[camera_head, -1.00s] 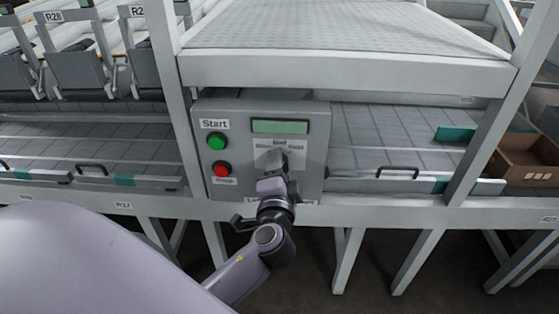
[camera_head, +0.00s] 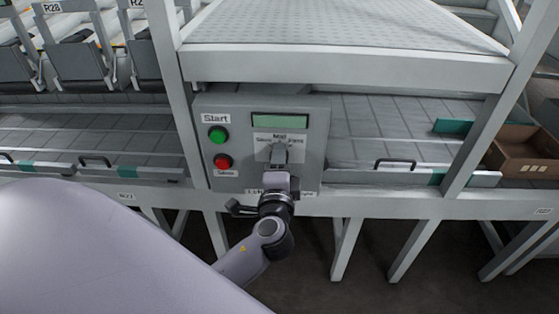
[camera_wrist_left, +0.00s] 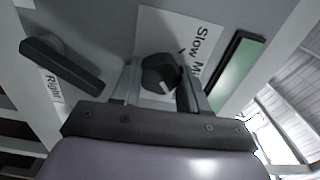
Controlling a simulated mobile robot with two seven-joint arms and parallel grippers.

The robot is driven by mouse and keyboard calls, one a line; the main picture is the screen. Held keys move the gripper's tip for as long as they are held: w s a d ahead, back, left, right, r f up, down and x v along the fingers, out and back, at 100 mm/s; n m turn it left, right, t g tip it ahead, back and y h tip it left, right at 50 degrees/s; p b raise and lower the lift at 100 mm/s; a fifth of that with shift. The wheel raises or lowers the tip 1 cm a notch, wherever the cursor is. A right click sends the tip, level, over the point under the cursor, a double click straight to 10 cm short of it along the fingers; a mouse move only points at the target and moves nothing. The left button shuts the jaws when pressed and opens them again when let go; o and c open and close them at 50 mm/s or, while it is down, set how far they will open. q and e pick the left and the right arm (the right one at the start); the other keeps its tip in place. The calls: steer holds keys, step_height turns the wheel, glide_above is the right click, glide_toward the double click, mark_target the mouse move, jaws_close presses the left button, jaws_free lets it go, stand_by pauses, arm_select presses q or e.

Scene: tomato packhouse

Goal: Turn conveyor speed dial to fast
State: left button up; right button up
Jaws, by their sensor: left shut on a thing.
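The speed dial (camera_wrist_left: 158,72) is a dark round knob on the grey control panel (camera_head: 313,175), under a white label reading Slow, Mid and Fast. My left gripper (camera_head: 279,153) has its fingers on either side of the dial and is shut on it. In the left wrist view the left gripper (camera_wrist_left: 160,88) shows one finger on each side of the knob. A light mark shows on the knob, but I cannot tell for certain which setting it points to. In the head view the fingers mostly hide the dial. My right gripper is not in view.
A green Start button (camera_head: 217,134) and a red button (camera_head: 222,162) sit left of the dial, below and beside a green display (camera_head: 280,121). A black selector lever (camera_wrist_left: 62,64) is close to the gripper. White frame posts (camera_head: 165,75) flank the panel.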

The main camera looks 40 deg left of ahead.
arm_select(q)
steer(key=o, duration=1.1)
steer(key=shift+c, duration=0.2)
steer(key=v, duration=0.7)
steer(key=shift+b, duration=0.3)
steer(key=shift+s, duration=0.1)
steer(key=shift+f, duration=0.1)
